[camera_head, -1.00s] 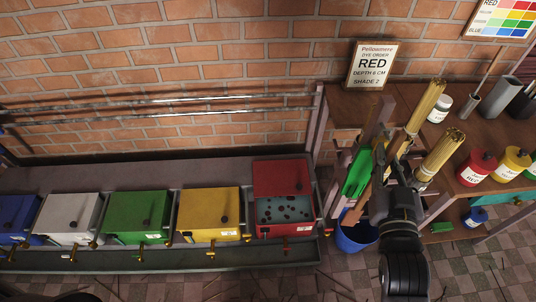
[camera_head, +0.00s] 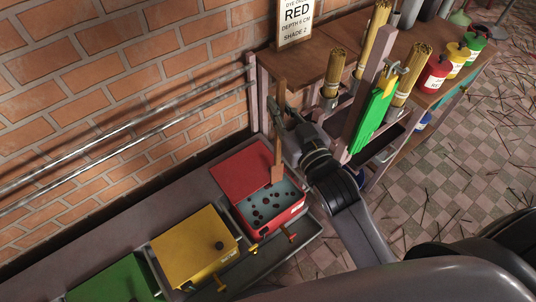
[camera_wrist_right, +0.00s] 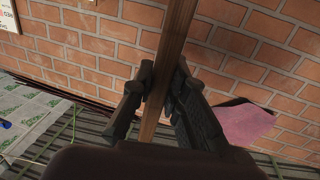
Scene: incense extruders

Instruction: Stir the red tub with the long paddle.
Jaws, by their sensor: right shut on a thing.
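The red tub (camera_head: 282,222) stands at the right end of the row, its red lid (camera_head: 240,171) tilted up at the back. Inside is grey-blue liquid (camera_head: 262,199) with dark lumps. My right gripper (camera_head: 281,116) is shut on the handle of the long wooden paddle (camera_head: 278,150), held nearly upright. The paddle's wide lower end hangs over the tub's back right part; I cannot tell whether it touches the liquid. The right wrist view shows the handle (camera_wrist_right: 170,40) between the fingers (camera_wrist_right: 160,85). My left gripper is not in view.
A yellow tub (camera_head: 195,245) and a green tub (camera_head: 110,283) stand left of the red one. A brick wall (camera_head: 120,60) runs behind. A shelf with stick bundles (camera_head: 410,75) and green strips (camera_head: 370,120) stands at right, close to my right arm.

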